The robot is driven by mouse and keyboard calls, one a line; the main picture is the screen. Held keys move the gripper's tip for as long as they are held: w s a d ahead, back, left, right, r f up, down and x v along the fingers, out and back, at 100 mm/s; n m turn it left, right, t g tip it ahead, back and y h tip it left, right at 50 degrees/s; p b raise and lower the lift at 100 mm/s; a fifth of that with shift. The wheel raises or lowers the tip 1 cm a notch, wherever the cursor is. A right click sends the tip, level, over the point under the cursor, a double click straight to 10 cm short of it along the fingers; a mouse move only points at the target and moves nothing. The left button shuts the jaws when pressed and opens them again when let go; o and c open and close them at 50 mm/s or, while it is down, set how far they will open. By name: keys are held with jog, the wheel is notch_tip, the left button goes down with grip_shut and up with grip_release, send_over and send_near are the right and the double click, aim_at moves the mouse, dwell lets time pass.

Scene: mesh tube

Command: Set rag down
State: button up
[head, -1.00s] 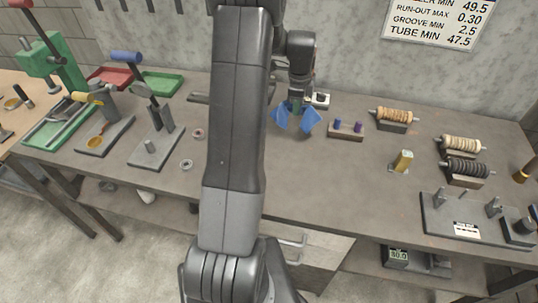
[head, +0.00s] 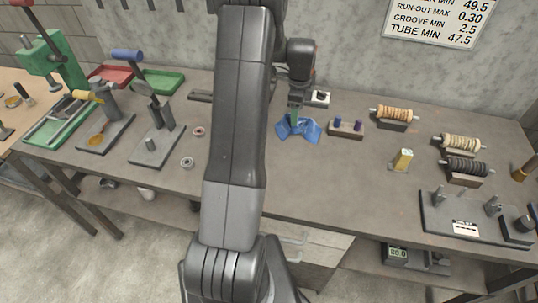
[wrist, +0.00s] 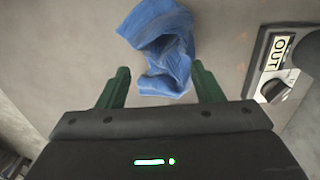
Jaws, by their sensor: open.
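In the wrist view the rag (wrist: 160,45) lies ahead of and partly between my two green fingers. My gripper (wrist: 160,80) is open, with a gap between each finger and the cloth. In the head view my gripper (head: 296,115) is just above the rag, pointing down, and is partly hidden by my own arm.
A switch box marked OUT (wrist: 280,65) is near the right finger. Rollers on stands (head: 394,116) are farther right. Bare bench (head: 310,175) lies in front of the rag.

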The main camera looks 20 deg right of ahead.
jog(key=shift+r, duration=0.1)
notch_tip(320, 180, up, 14)
jog(key=b, duration=0.2)
jog(key=shift+f, duration=0.2)
jog(key=shift+f, duration=0.15)
notch_tip(320, 180, down, 13)
jog(key=shift+f+p, duration=0.1)
jog(key=shift+p, duration=0.95)
jog(key=shift+w+r, duration=0.1)
jog(key=shift+r, duration=0.1)
jog(key=shift+r+b, duration=0.5)
jog(key=shift+r, duration=1.2)
jog(key=shift+f, duration=0.1)
